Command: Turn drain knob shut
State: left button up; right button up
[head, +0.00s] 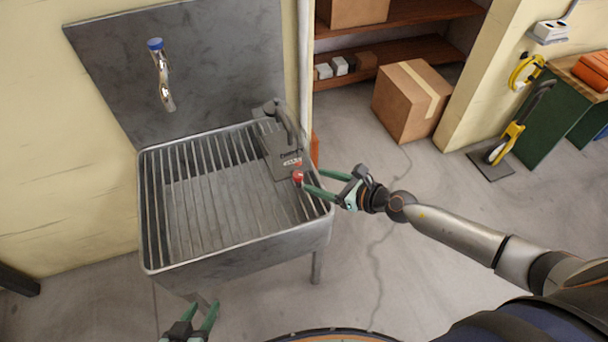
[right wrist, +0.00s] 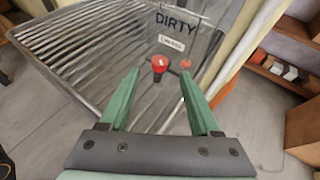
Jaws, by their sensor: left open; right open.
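The red drain knob (head: 298,176) sits at the right side of the metal sink (head: 238,246), by a grey plate with lettering. In the right wrist view the red knob (right wrist: 159,64) shows ahead, between the lines of the two fingers, below a "DIRTY" label. My right gripper (head: 312,181) is open, its green fingertips close to the knob; I cannot tell whether they touch it. It also shows in the right wrist view (right wrist: 158,78). My left gripper (head: 203,307) is open and empty, low in front of the sink.
A tap (head: 162,80) with a blue top is on the metal backsplash. The sink has a slatted rack. A cardboard box (head: 411,100) stands on the floor behind, near wooden shelves (head: 400,55). The floor right of the sink is mostly clear.

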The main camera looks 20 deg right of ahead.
aim_at(299, 175)
jog(key=b+x, duration=0.1)
jog(key=x, duration=0.5)
grip_shut()
dwell(0.4)
